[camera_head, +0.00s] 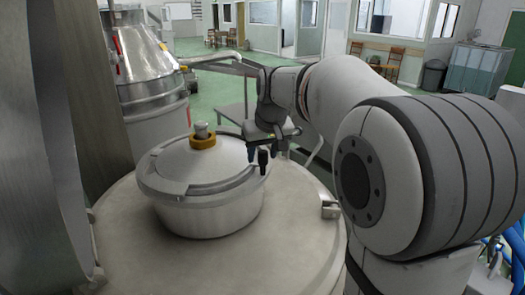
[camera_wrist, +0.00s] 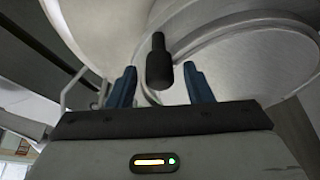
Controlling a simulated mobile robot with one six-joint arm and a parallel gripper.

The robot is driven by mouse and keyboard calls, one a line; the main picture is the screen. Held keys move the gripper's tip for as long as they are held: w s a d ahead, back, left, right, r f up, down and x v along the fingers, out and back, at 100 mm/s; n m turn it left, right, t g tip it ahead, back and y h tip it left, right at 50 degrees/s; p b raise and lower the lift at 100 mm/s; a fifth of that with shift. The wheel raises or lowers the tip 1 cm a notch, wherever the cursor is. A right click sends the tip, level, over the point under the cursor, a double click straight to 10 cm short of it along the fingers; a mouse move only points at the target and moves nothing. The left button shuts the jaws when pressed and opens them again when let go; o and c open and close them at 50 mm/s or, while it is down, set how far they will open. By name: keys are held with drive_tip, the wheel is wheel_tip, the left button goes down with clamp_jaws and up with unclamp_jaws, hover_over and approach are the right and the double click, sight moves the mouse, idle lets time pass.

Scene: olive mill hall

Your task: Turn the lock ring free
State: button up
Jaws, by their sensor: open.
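My gripper (camera_head: 262,148) is at that handle, pointing down, jaws open. In the wrist view the black handle (camera_wrist: 159,65) lies between the two blue fingers of my gripper (camera_wrist: 161,75), with a visible gap on each side. The curved ring band (camera_wrist: 230,35) shows behind it.
A brass-coloured collar with a metal knob (camera_head: 202,138) sits on the lid's middle. A small bracket (camera_head: 330,209) is on the vessel top (camera_head: 290,245) to the right. A large steel wall (camera_head: 40,150) rises close on the left. Another vessel (camera_head: 150,80) stands behind.

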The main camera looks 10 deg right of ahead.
drive_tip(key=shift+c, duration=0.6)
clamp_jaws()
